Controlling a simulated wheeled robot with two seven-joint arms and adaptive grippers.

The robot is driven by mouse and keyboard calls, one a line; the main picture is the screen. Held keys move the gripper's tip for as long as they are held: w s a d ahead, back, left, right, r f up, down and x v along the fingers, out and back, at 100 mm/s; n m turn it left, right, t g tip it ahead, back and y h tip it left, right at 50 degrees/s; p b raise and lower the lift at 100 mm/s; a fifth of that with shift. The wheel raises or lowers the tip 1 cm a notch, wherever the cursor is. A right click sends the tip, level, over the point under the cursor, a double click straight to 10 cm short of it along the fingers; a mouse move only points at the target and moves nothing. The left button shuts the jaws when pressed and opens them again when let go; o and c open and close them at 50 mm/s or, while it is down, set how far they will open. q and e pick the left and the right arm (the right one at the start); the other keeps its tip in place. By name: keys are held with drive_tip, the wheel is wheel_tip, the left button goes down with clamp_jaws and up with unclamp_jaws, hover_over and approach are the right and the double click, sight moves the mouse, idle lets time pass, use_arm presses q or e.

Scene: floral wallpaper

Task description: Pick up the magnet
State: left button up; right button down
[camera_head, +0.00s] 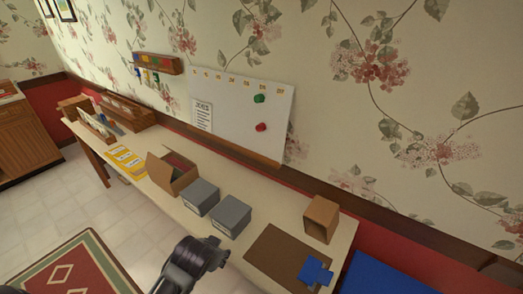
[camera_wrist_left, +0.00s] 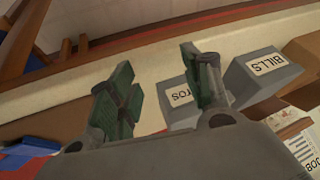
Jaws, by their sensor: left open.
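A green magnet (camera_head: 259,98) and a red magnet (camera_head: 261,127) are on the white board (camera_head: 235,115) on the wall, near its right side. A paper sheet (camera_head: 202,115) is at the board's lower left. My left gripper (camera_head: 212,252) is in front of the long table, low in the head view and well away from both magnets. In the left wrist view its two fingers (camera_wrist_left: 162,85) are spread, with nothing between them. No magnet shows in the left wrist view. My right gripper is not in view.
The table (camera_head: 335,243) holds two grey boxes (camera_head: 232,216), an open cardboard box (camera_head: 172,172), a small brown box (camera_head: 321,218), a brown mat (camera_head: 270,253) and a blue item (camera_head: 316,271). A rack (camera_head: 158,64) hangs left of the board. Grey boxes labelled "BILLS" (camera_wrist_left: 262,72) and partly hidden show in the wrist view.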

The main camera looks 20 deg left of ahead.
use_arm(q)
drive_tip(key=w+a+r+m+t+y, duration=0.1)
drive_tip(key=w+r+m+t, duration=0.3)
drive_tip(key=w+r+t, duration=0.65)
drive_tip(key=w+a+r+m+t, duration=0.3)
drive_tip(key=w+r, duration=0.5)
drive_tip(key=r, duration=0.8)
drive_tip(key=w+d+r+m+g+h, duration=0.1)
drive_tip(key=d+r+m+g+h, duration=0.1)
drive_tip(key=d+r+m+h, duration=0.75)
drive_tip(key=d+m+g+h, duration=0.2)
drive_tip(key=m+h, duration=0.5)
drive_tip(key=m, duration=0.7)
drive_tip(key=w+a+f+m+g+y, duration=0.3)
drive_tip(key=a+m+y, duration=0.3)
drive_tip(key=a, duration=0.4)
drive_tip(key=shift+w+f+g+y, duration=0.35)
drive_tip(key=shift+w+f+y, duration=0.2)
drive_tip(key=shift+w+f, duration=0.3)
drive_tip(key=shift+w, duration=0.1)
